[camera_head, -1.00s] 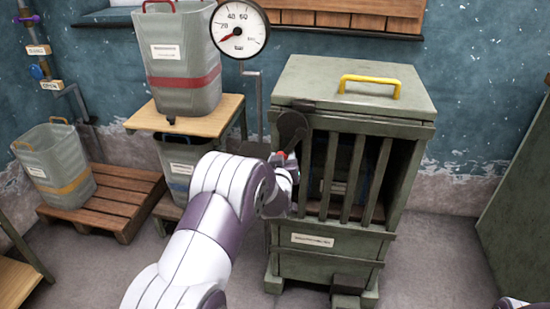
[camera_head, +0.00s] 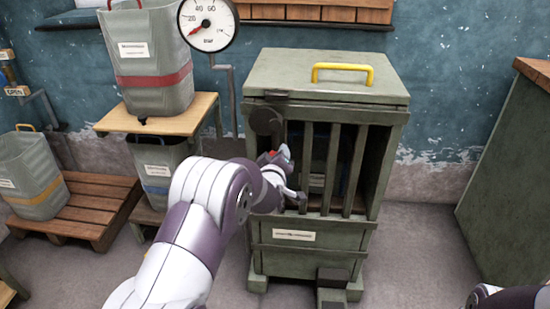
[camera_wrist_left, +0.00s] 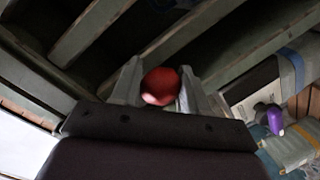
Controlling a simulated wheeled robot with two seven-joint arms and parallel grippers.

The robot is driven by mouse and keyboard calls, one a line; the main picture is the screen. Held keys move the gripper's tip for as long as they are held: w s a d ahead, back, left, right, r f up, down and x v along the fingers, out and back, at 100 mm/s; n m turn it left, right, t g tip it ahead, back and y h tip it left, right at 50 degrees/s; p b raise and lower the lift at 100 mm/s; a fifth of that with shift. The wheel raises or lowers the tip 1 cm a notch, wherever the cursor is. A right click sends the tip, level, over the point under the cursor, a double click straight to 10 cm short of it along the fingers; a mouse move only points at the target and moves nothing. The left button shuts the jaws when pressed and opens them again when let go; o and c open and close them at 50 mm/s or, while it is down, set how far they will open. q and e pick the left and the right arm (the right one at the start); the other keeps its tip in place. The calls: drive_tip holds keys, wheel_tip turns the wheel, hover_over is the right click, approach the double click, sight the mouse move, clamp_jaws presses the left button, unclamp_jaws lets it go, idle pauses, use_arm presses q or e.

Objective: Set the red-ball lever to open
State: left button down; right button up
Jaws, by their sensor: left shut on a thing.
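The lever's red ball (camera_head: 272,154) is mostly hidden by my left gripper in the head view. It shows clearly between the two fingers in the left wrist view (camera_wrist_left: 161,86). My left gripper (camera_head: 283,158) is shut on it, in front of the barred opening of the green-grey cabinet (camera_head: 300,260). A dark round disc (camera_head: 266,122), seemingly the lever's pivot, sits at the cabinet's upper left, just above the ball. The lever arm between them is hidden or too dark to tell. My right gripper is out of view; only part of my right arm shows at the bottom right.
Upright bars (camera_head: 332,165) cross the cabinet front close to my left gripper. The lid has a yellow handle (camera_head: 342,67). Left stand a wooden table (camera_head: 190,121) with a grey bin (camera_head: 150,60), and a pallet (camera_head: 100,205) with another bin. Clear floor lies right of the cabinet.

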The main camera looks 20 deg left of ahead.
use_arm(q)
drive_tip(key=shift+w+a+r, duration=0.1)
drive_tip(key=shift+a+r, duration=0.05)
drive_tip(key=shift+r, duration=0.45)
drive_tip(key=c, duration=0.7)
unclamp_jaws()
drive_tip(key=shift+f, duration=0.4)
drive_tip(key=shift+s, duration=0.2)
drive_tip(key=p+v, duration=0.2)
drive_tip(key=v, duration=1)
drive_tip(key=shift+s+p, duration=0.25)
drive_tip(key=shift+p, duration=0.1)
